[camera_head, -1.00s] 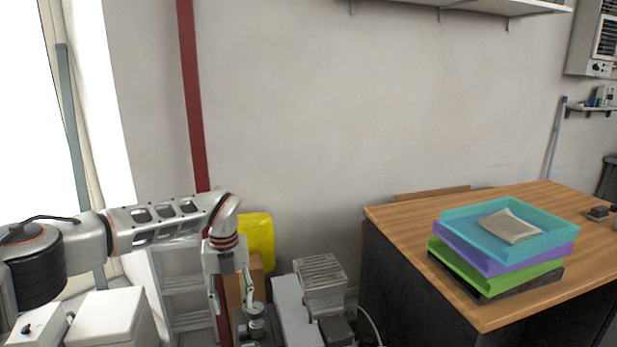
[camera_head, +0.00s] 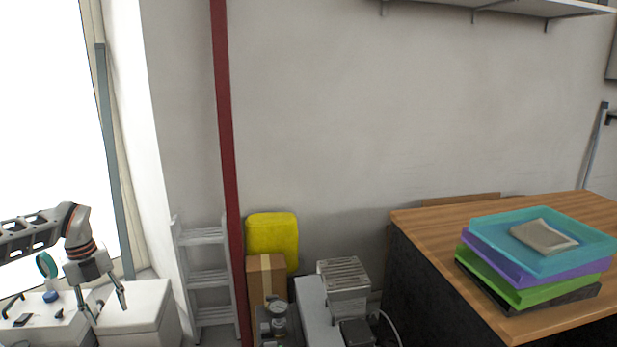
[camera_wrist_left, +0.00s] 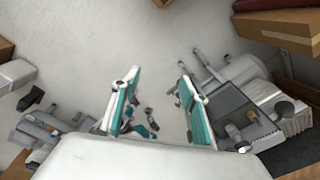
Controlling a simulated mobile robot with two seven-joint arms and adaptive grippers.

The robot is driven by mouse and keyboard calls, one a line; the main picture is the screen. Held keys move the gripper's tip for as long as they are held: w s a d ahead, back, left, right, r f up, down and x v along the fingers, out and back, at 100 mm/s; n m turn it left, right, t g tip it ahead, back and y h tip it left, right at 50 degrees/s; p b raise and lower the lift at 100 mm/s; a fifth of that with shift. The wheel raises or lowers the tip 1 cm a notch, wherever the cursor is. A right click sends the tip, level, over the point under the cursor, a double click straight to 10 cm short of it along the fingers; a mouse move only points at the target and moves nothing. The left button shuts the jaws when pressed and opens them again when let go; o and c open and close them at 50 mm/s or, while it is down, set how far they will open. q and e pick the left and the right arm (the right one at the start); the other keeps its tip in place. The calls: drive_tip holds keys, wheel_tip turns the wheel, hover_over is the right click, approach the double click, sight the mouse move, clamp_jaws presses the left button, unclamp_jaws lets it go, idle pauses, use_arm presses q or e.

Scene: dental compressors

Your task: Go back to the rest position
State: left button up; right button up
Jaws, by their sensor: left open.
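My left gripper (camera_head: 108,304) is at the lower left of the head view, in front of a white box-like unit. Its two fingers are apart and hold nothing. In the left wrist view the teal-padded fingers of the left gripper (camera_wrist_left: 158,105) are spread, with pale floor between them. My right gripper is in neither view.
A wooden desk (camera_head: 420,222) with stacked coloured trays (camera_head: 490,262) stands at the right. Compressor equipment (camera_head: 343,285), a cardboard box (camera_head: 266,277), a yellow container (camera_head: 272,236) and a grey step ladder (camera_head: 205,280) stand along the wall. A white cabinet (camera_head: 140,305) is at the lower left.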

use_arm(q)
drive_tip(key=s+d+f+t+h, duration=0.25)
drive_tip(key=d+f, duration=0.25)
drive_tip(key=d, duration=0.5)
drive_tip(key=s+d+f+n+t+h, duration=0.1)
drive_tip(key=s+d+f+t+h, duration=0.25)
drive_tip(key=d, duration=0.65)
drive_tip(key=s+d+f+h, duration=0.2)
drive_tip(key=d+f+h, duration=0.3)
drive_tip(key=d, duration=0.6)
drive_tip(key=s+a+f+n+t+y, duration=0.1)
drive_tip(key=s+a+f+n+y, duration=0.4)
drive_tip(key=s+a, duration=0.3)
drive_tip(key=s+a+f+n+t+y, duration=0.2)
drive_tip(key=s+a+f+n+y, duration=0.15)
drive_tip(key=s+a+n, duration=0.4)
drive_tip(key=s+d+n+t, duration=0.1)
drive_tip(key=d+n, duration=0.7)
drive_tip(key=d, duration=1.3)
drive_tip(key=shift+s+d+f+t, duration=0.15)
drive_tip(key=shift+s+f+t, duration=0.15)
drive_tip(key=shift+s, duration=0.25)
